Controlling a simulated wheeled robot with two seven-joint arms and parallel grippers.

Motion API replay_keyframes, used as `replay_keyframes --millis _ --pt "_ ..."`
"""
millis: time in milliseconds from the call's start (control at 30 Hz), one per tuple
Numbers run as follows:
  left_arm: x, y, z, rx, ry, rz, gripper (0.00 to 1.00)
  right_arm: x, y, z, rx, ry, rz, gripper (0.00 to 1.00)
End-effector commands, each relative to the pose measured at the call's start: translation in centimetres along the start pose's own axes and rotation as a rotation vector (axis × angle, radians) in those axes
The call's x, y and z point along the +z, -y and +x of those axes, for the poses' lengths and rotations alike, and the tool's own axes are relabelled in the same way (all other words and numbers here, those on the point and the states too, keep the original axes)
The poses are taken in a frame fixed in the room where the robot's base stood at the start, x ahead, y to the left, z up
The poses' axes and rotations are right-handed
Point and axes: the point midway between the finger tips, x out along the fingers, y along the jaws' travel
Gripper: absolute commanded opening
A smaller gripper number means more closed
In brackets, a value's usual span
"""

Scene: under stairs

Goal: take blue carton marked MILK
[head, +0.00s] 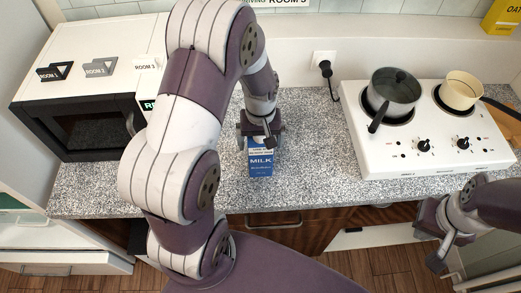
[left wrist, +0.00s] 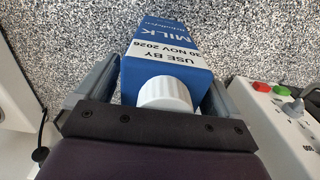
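The blue carton marked MILK (head: 261,165) stands upright on the speckled counter, near its front edge, in the head view. In the left wrist view the carton (left wrist: 165,50) shows its white cap and a white "USE BY" band. My left gripper (head: 259,137) is at the carton's top, with a finger on each side. In the left wrist view both fingers (left wrist: 160,95) lie against the carton's sides, with no clear gap. My right gripper (head: 433,240) is open and empty, in front of the counter at the lower right.
A white two-burner hob (head: 425,150) with a dark pot (head: 393,90) and a cream pot (head: 461,90) is to the right. A microwave (head: 85,130) with labelled brackets on top is to the left. The counter between carton and hob is clear. A wall socket (head: 325,65) is behind.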

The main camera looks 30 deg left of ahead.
Motion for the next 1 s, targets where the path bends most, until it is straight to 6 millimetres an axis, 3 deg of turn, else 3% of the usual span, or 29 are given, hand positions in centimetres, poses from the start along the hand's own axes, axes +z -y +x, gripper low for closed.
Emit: replay_keyframes --millis 33,267,667,1000 --pt "0.0 0.0 0.0 0.0 0.0 0.0 0.77 0.0 0.0 0.0 0.0 0.0 0.0 0.0" --pt "0.0 0.0 0.0 0.0 0.0 0.0 0.02 0.0 0.0 0.0 0.0 0.0 0.0 0.0" --pt "-0.1 -0.1 -0.6 0.002 -0.004 0.0 0.0 0.0 0.0 0.2 0.0 0.0 0.0 0.0" --pt "-0.1 -0.1 -3.9 0.002 -0.004 0.0 0.0 0.1 0.0 1.2 0.0 0.0 0.0 0.0"
